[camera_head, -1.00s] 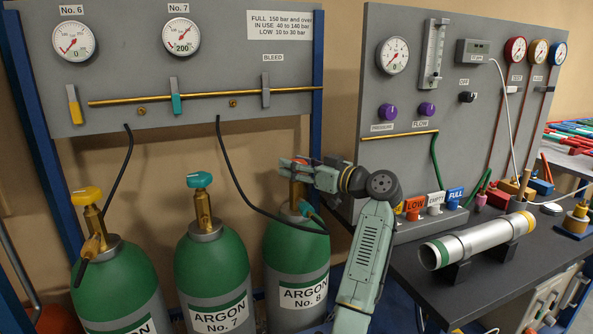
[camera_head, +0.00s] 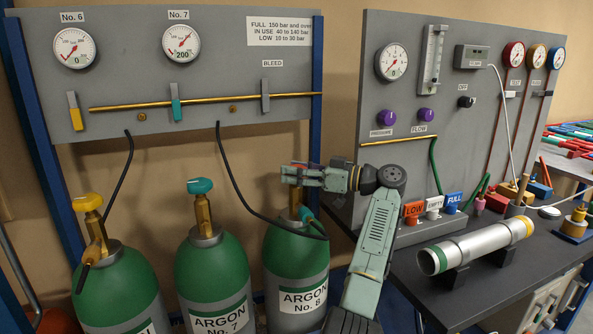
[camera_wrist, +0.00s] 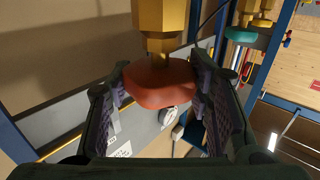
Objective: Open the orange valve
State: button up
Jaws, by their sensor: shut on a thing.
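The orange valve knob (camera_wrist: 165,85) sits on a brass stem (camera_wrist: 160,20) and lies between my two fingers in the wrist view. My gripper (camera_wrist: 162,88) is shut on the knob, with a finger pad on each side. In the head view my gripper (camera_head: 297,174) is level at the top of the green cylinder labelled Argon No. 8 (camera_head: 297,255), and it mostly hides the knob there. The cylinder's brass neck (camera_head: 295,200) shows below the fingers.
Argon No. 7 (camera_head: 212,270) with a teal knob (camera_head: 200,186) and a cylinder with a yellow knob (camera_head: 88,202) stand to the left. A black hose (camera_head: 245,190) runs down beside my gripper. A dark bench (camera_head: 480,285) lies to the right.

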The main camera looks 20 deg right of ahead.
jog(key=shift+a+f, duration=0.1)
jog(key=shift+f, duration=0.1)
jog(key=o, duration=1.2)
jog(key=shift+r, duration=0.1)
jog(key=v, duration=1.2)
